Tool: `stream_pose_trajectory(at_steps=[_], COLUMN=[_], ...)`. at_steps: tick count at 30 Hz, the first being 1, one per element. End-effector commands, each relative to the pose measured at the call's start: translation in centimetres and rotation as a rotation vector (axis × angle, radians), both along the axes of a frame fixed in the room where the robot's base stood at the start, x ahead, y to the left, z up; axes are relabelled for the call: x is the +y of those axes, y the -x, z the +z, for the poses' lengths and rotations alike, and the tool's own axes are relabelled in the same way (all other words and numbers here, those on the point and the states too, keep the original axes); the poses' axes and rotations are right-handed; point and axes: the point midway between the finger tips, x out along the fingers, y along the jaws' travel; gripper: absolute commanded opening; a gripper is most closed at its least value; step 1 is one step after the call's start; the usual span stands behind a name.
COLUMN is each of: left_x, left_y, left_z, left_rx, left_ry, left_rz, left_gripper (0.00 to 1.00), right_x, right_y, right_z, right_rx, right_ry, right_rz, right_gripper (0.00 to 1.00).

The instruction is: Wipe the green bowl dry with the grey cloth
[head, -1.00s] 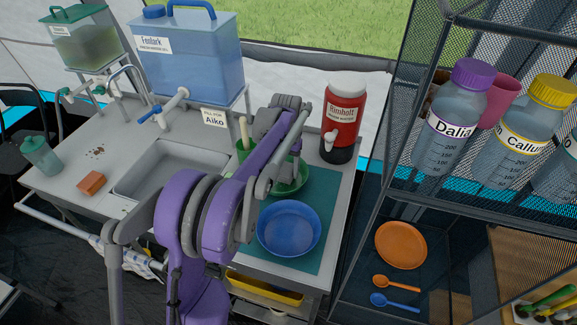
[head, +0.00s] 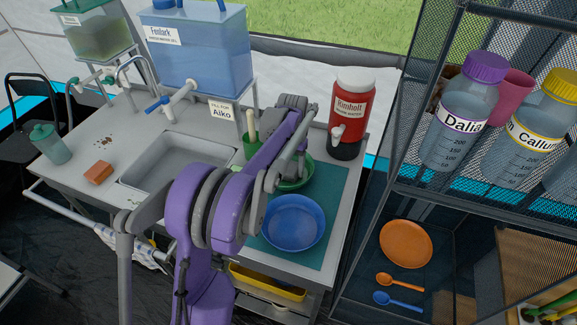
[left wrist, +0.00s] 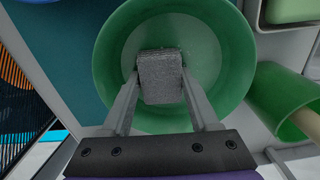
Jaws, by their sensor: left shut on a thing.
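The green bowl (head: 294,180) stands on the teal mat behind the blue bowl, partly hidden by my left arm. In the left wrist view the green bowl (left wrist: 229,62) fills the upper middle, seen from above. My left gripper (left wrist: 160,78) is shut on the folded grey cloth (left wrist: 161,74) and holds it over or inside the bowl. I cannot tell whether the cloth touches the bowl's inner surface. In the head view my left gripper (head: 292,152) is over the bowl, and the cloth is hidden. My right gripper is not in view.
A blue bowl (head: 293,223) sits on the teal mat (head: 331,205) in front. A green cup (head: 251,146) with a utensil stands left of the green bowl; a red Rimholt jug (head: 351,115) stands behind. The sink (head: 165,165) lies left, a mesh shelf (head: 470,192) right.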

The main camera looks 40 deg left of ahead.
Motion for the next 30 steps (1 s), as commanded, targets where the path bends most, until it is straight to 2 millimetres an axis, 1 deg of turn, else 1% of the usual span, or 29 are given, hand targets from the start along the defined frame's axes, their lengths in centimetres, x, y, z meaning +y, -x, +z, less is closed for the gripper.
stream_pose_trajectory(at_steps=[1, 2, 5, 12, 21, 25, 30], left_x=[-0.3, -0.4, -0.6, -0.2, -0.3, -0.2, -0.2], left_y=[-0.1, -0.2, -0.2, -0.1, -0.1, -0.1, -0.1], left_z=[0.0, 0.5, 2.5, 4.4, 7.2, 8.0, 8.1], left_rx=[0.0, -0.001, -0.001, -0.002, -0.002, -0.002, 0.0], left_ry=[0.002, 0.001, -0.001, 0.003, 0.001, 0.001, 0.001], left_rz=[-0.001, -0.001, -0.001, -0.002, -0.002, -0.001, -0.001], left_gripper=[0.09, 0.09, 0.09, 0.09, 0.09, 0.09, 0.09], right_x=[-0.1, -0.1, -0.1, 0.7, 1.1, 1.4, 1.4], right_y=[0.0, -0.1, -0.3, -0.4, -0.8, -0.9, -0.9], right_z=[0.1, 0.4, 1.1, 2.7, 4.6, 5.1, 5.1], right_rx=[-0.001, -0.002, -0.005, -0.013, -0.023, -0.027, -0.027], right_ry=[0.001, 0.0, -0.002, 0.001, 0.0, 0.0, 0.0], right_rz=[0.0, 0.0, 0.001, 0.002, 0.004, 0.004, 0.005], right_gripper=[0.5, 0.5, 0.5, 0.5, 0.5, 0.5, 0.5])
